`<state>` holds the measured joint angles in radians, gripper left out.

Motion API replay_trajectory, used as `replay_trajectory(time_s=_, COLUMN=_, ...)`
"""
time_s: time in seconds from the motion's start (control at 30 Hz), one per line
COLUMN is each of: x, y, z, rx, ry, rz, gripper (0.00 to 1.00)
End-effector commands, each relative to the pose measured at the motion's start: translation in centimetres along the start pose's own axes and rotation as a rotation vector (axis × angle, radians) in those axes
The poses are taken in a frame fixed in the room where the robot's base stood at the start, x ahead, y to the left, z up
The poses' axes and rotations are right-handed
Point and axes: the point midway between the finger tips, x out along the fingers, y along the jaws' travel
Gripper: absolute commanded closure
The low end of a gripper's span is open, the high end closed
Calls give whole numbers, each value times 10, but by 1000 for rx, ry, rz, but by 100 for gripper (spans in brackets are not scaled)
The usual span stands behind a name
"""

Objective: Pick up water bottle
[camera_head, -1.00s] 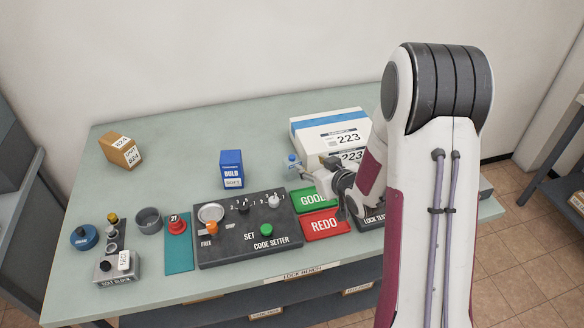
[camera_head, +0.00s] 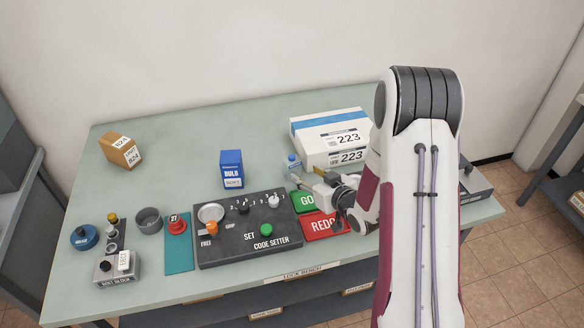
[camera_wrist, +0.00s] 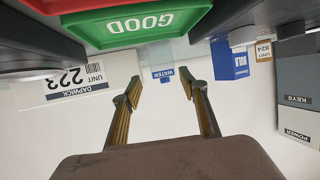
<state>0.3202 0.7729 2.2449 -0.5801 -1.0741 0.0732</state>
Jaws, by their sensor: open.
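The water bottle (camera_head: 292,162) is small, with a blue top, and stands on the bench just left of the white 223 box. My gripper (camera_head: 302,176) is low over the bench on the near side of the bottle, and it covers the bottle's lower part. In the wrist view, which is upside down, the pale bottle with its blue WATER label (camera_wrist: 163,75) shows between and beyond the fingertips of my gripper (camera_wrist: 161,89). The fingers are apart with nothing between them.
The white 223 box (camera_head: 330,140) stands close right of the bottle. The green GOOD tray (camera_head: 304,201) and red REDO tray (camera_head: 318,225) lie under and near my gripper. The blue bulb box (camera_head: 231,168) and code setter (camera_head: 243,231) are to the left.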

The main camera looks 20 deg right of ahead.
Motion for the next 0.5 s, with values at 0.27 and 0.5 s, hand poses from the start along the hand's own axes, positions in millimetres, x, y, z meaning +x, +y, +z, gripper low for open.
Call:
replay_trajectory(time_s=0.27, x=19, y=-1, z=1, rx=-1, ry=-1, rz=-2, gripper=57)
replay_trajectory(time_s=0.5, x=22, y=-1, z=1, rx=0, ry=-1, rz=0, gripper=57)
